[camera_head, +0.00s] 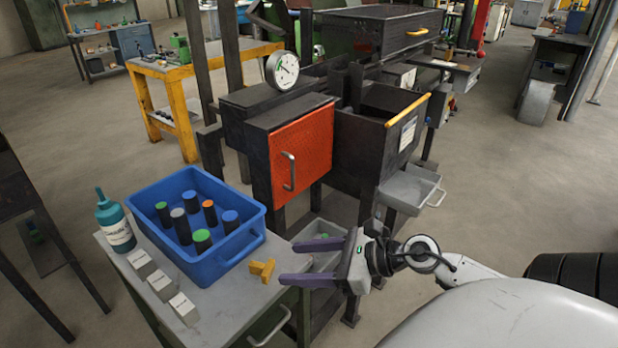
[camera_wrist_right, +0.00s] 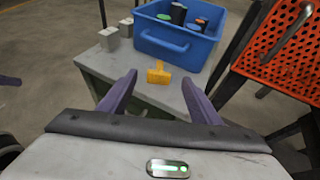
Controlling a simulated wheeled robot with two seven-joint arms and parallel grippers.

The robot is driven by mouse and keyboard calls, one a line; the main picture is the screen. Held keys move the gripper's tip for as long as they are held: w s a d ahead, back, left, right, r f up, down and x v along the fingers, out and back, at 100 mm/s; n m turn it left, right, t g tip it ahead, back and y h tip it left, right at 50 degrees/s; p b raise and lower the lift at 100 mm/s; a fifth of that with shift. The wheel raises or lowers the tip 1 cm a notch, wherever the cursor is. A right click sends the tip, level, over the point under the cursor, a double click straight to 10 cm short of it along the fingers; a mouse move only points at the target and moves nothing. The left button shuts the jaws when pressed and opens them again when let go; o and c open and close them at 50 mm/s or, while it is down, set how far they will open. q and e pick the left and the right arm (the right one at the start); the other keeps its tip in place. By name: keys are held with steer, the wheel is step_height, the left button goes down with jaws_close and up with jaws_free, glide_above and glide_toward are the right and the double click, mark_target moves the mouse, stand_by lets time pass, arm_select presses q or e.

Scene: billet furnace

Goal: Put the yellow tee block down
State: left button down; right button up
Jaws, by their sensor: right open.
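The yellow tee block (camera_head: 262,270) rests on the grey bench top (camera_head: 228,300), near its right edge and just right of the blue bin. My right gripper (camera_head: 300,262) is open and empty, its two purple fingers pointing left towards the block. In the right wrist view, the tee block (camera_wrist_right: 159,73) lies beyond the open fingertips (camera_wrist_right: 158,82), roughly centred between them, with no finger touching it.
The blue bin (camera_head: 262,218) holds several dark cylinders with coloured tops. A teal bottle (camera_head: 114,222) and grey blocks (camera_head: 160,285) stand left of it. Behind is the dark furnace with an orange door (camera_head: 303,150) and a grey tray (camera_head: 408,190).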

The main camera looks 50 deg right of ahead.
steer(key=s+a+f+n+g+h, duration=0.1)
steer(key=s+a+f+n, duration=0.3)
steer(key=n, duration=0.7)
steer(key=s+a+f+n+g+h, duration=0.1)
steer(key=s+a+f+n, duration=0.3)
steer(key=a+f+n, duration=0.4)
steer(key=s+a+f+n+g+h, duration=0.1)
steer(key=s+a+f+n, duration=0.3)
steer(key=f+n, duration=0.6)
steer(key=a+n, duration=0.2)
steer(key=n, duration=0.1)
steer(key=shift+n+g+h, duration=0.3)
steer(key=shift+c, duration=0.4)
